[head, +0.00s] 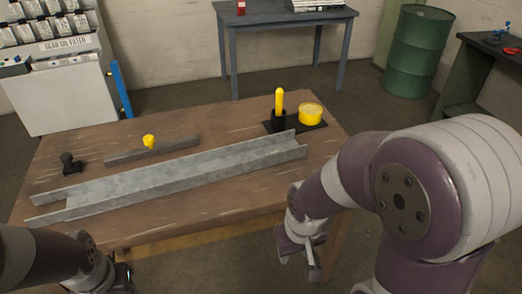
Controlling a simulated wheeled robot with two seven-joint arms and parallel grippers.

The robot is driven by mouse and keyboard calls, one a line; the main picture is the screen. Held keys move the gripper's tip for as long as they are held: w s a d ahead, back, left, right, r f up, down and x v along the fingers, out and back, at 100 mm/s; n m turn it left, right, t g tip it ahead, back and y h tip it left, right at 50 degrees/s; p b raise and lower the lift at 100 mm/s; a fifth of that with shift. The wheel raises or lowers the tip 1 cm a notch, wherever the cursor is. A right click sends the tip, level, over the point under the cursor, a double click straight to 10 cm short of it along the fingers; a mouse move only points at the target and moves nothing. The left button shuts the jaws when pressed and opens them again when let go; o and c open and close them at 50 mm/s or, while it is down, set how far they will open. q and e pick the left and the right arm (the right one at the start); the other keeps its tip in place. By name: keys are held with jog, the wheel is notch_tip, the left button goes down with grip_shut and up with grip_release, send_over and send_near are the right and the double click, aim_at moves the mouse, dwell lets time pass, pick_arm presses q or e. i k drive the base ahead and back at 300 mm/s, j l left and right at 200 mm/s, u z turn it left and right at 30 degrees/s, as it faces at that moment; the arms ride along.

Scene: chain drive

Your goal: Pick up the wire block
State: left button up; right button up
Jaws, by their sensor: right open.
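None of the things can be surely told as the wire block. A small black block-like piece (68,163) stands at the table's left side. A long grey bar (160,148) with a yellow knob-like piece (149,141) lies behind a long metal channel (180,175). At the back right, a yellow rod stands upright (279,102) in a black holder, beside a round yellow piece (311,112). My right gripper (299,262) is open and empty, pointing down in front of the table's right front edge. My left gripper (117,283) is at the bottom edge, mostly cut off.
The wooden table (225,200) has bare room in front of the channel. A black plate (320,126) lies under the yellow pieces. Behind are a grey table (285,15), a green drum (418,50) and a white shelf unit (70,95).

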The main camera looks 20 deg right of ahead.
aim_at(70, 169)
jog(key=i+j+u, duration=0.1)
jog(key=j+u, duration=0.4)
jog(key=i+j+u, duration=0.15)
jog(key=j+u, duration=0.15)
jog(key=u, duration=0.15)
jog(key=i+j+u, duration=0.2)
jog(key=u, duration=0.3)
jog(key=i+j+u, duration=0.85)
jog(key=i+u, duration=0.2)
jog(key=i+z, duration=0.15)
jog(key=z, duration=0.3)
jog(key=i+z, duration=0.2)
jog(key=z, duration=0.2)
jog(key=i+z, duration=0.15)
jog(key=z, duration=0.3)
jog(key=i+j+z, duration=0.15)
jog(key=z, duration=0.3)
